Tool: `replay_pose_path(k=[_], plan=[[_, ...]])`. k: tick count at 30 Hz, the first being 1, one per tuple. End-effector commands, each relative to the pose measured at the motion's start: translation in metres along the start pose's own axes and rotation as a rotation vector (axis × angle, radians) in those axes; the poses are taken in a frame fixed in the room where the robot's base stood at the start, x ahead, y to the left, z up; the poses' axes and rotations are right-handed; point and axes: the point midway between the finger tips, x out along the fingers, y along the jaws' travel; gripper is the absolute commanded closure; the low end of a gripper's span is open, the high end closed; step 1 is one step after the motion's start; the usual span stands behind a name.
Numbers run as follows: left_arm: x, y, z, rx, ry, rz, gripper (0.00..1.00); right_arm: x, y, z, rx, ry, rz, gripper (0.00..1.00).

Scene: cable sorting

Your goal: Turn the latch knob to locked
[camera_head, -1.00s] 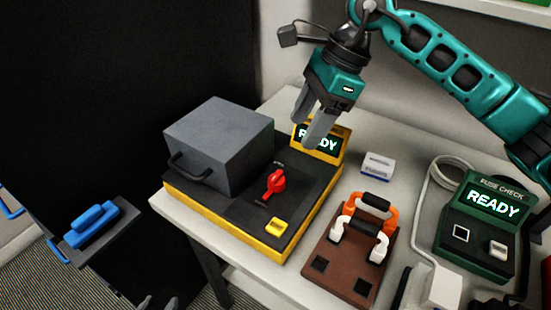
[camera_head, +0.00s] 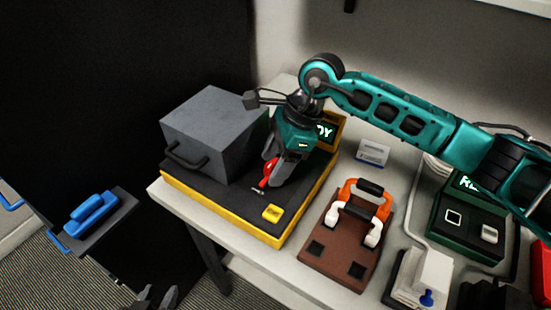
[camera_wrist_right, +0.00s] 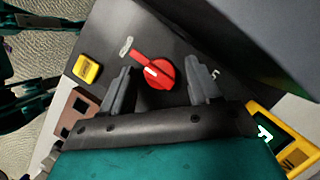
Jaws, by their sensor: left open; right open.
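The red latch knob (camera_head: 268,170) sits on the black top of a yellow-edged station (camera_head: 228,207), partly hidden by my right gripper (camera_head: 274,180). In the right wrist view the knob (camera_wrist_right: 158,74) lies between the two open fingers of my right gripper (camera_wrist_right: 160,68), with gaps showing on both sides. Its handle points up-left there, towards a small pale mark (camera_wrist_right: 126,46); another mark (camera_wrist_right: 215,73) is by the right finger. The lettering is unreadable. My left gripper (camera_head: 158,296) shows only as grey fingertips at the bottom edge, apart from the station.
A grey box with a handle (camera_head: 212,130) stands beside the knob, with a yellow button (camera_head: 272,213) in front. A brown board with orange and white handles (camera_head: 335,255) and a green fuse checker (camera_head: 470,225) are to the right. A blue-handled piece (camera_head: 92,213) is at left.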

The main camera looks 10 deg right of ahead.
Motion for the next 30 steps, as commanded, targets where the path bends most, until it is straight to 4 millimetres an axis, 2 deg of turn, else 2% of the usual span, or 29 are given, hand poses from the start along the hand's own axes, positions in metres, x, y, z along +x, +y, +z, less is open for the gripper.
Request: replay_pose_path(k=[3, 20, 30], plan=[[0.0012, -0.0008, -0.0024, 0.001, 0.005, -0.001, 0.57, 0.0, 0.0001, 0.0, 0.0, 0.0, 0.001, 0.4], [0.0012, -0.0013, -0.0028, 0.001, 0.006, -0.002, 0.57, -0.0005, 0.0001, -0.0001, 0.0, 0.0, 0.001, 0.93], [0.0016, -0.0005, 0.0034, 0.0, -0.001, -0.001, 0.57, 0.0001, 0.0006, -0.0007, 0.05, 0.001, -0.02, 0.93]])
